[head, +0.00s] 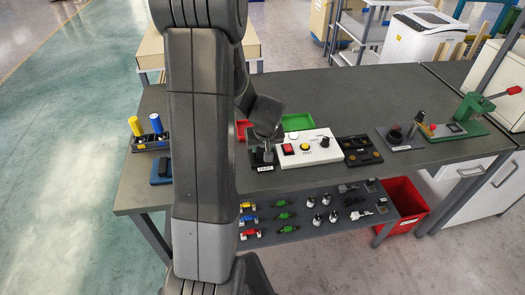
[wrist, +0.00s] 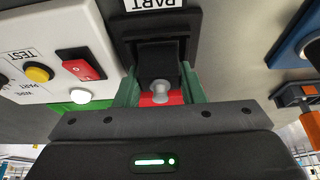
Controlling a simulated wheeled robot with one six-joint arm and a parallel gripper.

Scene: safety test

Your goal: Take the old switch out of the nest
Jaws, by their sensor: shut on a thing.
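The black nest with the white PART label (head: 263,168) stands near the front edge of the bench, left of the white test box. My gripper (head: 264,143) is over it, pointing down. In the wrist view, my gripper's green fingers (wrist: 160,85) are shut on the old switch (wrist: 158,60), a black body with a silver lever (wrist: 160,89). The switch is at the dark nest (wrist: 187,22); I cannot tell whether it is still seated or slightly lifted. The head view hides most of the switch behind my gripper.
The white test box (head: 318,143), with red rocker and yellow button, stands close on the right. Green (head: 297,122) and red (head: 243,128) trays lie behind. A black fixture (head: 360,150) and green press (head: 465,120) stand further right. The back of the bench is clear.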

